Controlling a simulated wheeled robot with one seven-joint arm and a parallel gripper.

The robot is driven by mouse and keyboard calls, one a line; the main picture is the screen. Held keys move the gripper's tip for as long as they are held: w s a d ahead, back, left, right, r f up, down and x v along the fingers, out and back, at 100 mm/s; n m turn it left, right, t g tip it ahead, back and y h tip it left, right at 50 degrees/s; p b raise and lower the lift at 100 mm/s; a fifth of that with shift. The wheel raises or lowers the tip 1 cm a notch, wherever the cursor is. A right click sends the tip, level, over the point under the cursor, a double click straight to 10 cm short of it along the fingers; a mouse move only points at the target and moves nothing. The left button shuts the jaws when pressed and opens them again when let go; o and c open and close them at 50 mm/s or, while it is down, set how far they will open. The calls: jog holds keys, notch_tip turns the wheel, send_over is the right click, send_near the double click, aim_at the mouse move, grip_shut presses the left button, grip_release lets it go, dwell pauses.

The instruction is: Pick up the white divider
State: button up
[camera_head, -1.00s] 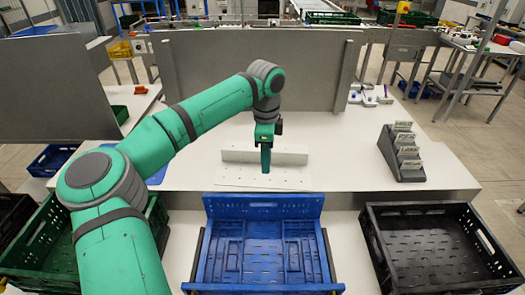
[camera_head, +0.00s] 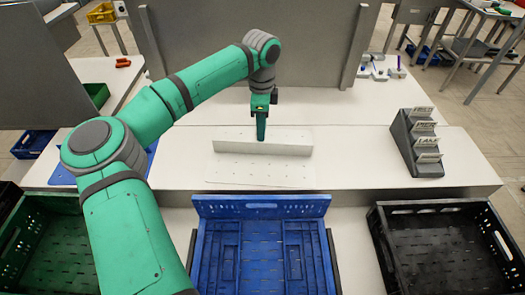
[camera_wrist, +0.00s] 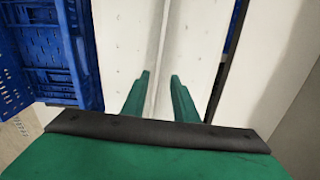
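The white divider (camera_head: 285,150) is a long L-shaped piece with an upright wall and a flat base with small holes. It stands on the white table behind the blue crate. My gripper (camera_head: 261,138) points down at the middle of the wall, with its tips near the wall's top edge. In the wrist view my gripper (camera_wrist: 160,98) has its two green fingers apart. The thin wall of the divider (camera_wrist: 158,50) runs between them, with no visible contact. How deep the fingers reach is hard to tell.
A blue crate (camera_head: 262,208) stands in front, with a green crate (camera_head: 28,225) left and a black crate (camera_head: 425,207) right. A grey holder with labelled cards (camera_head: 408,150) is on the table at right. A grey panel (camera_head: 215,40) stands behind my gripper.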

aim_at(262, 143)
jog(key=f, duration=0.6)
jog(key=shift+s+d+f, duration=0.15)
jog(key=shift+s, duration=0.1)
grip_shut()
